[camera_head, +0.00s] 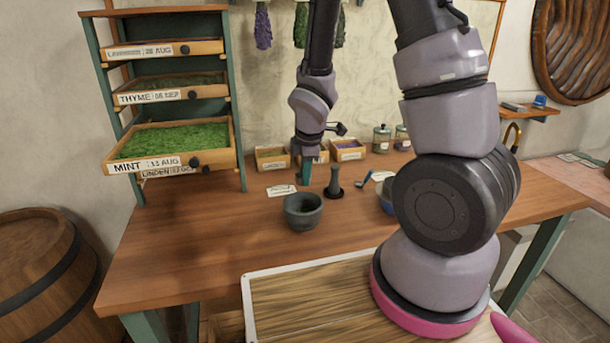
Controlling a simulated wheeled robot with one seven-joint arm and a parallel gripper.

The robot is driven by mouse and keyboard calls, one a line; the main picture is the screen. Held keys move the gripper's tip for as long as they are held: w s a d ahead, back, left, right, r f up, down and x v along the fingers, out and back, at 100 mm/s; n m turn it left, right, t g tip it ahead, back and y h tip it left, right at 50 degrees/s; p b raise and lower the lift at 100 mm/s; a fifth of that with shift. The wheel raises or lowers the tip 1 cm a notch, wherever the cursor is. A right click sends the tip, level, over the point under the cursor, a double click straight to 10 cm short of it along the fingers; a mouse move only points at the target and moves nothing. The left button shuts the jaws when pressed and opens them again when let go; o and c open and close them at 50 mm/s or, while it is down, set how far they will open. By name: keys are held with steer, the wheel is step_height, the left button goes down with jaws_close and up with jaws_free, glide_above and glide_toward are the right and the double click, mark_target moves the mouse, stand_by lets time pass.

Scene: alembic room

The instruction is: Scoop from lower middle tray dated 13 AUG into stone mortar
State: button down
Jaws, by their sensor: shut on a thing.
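The tray labelled MINT 13 AUG (222,160) is pulled out from the rack at left and holds chopped green herb (175,140). The dark stone mortar (303,212) stands upright on the table, its inside dark. My gripper (305,178) points down just behind the mortar's rim, well to the right of the mint tray. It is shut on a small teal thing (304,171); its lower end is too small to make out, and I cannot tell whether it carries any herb. A dark pestle (334,182) stands upright right of the gripper.
LAVENDER (207,47) and THYME (212,92) trays are above the mint tray; a LINDEN tray (168,174) is below it. Small boxes (271,158), jars (381,138) and a small spoon-like tool (364,181) are behind. A bowl (386,196) is partly hidden by my arm. The table's front left is clear.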

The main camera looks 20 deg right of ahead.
steer(key=shift+s+a+f+t, duration=0.1)
steer(key=shift+t, duration=0.3)
steer(key=shift+r+t, duration=0.25)
steer(key=shift+t, duration=0.05)
